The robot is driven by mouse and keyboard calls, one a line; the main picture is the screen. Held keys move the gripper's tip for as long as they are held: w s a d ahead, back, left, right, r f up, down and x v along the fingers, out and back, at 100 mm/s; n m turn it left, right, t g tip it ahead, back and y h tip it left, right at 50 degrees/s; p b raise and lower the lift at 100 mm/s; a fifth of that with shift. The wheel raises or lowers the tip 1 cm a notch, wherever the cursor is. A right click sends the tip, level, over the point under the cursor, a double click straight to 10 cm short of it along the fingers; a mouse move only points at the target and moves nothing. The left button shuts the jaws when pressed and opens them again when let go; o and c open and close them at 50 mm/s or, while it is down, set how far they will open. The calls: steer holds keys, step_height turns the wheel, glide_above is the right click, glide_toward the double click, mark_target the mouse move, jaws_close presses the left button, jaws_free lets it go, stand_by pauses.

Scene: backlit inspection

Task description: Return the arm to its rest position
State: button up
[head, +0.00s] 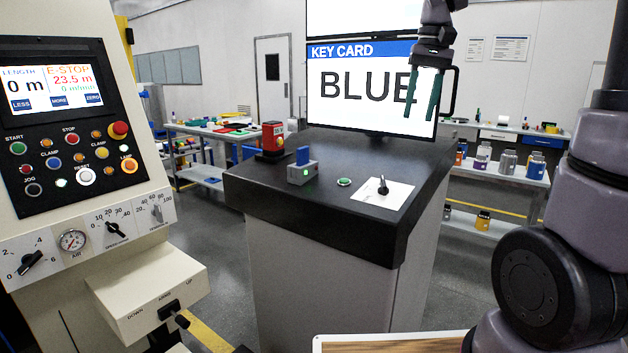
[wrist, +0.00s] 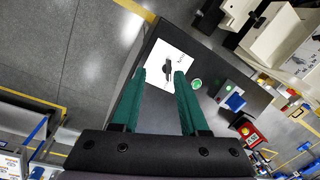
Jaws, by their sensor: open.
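My gripper (head: 420,110) hangs in the upper right of the head view, in front of the screen and above the dark console. Its two green fingers point down, apart and empty. In the wrist view my gripper (wrist: 160,75) also shows open, with the console top beyond the fingertips. The console (head: 330,165) carries a white plate with a black rotary knob (head: 383,186), a green-lit button (head: 344,183) and a grey reader with a blue card standing in it (head: 303,166). The fingers touch none of these.
The screen (head: 350,85) reads KEY CARD BLUE at the console's back. A red device (head: 273,138) stands at the console's left edge. A beige control machine (head: 80,150) fills the left. Benches with containers (head: 505,162) stand behind. Open floor shows left of the console.

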steer(key=s+d+m+t, duration=0.2)
steer(key=s+t, duration=0.5)
steer(key=s, duration=0.7)
steer(key=shift+f+y, duration=0.15)
steer(key=shift+y, duration=0.15)
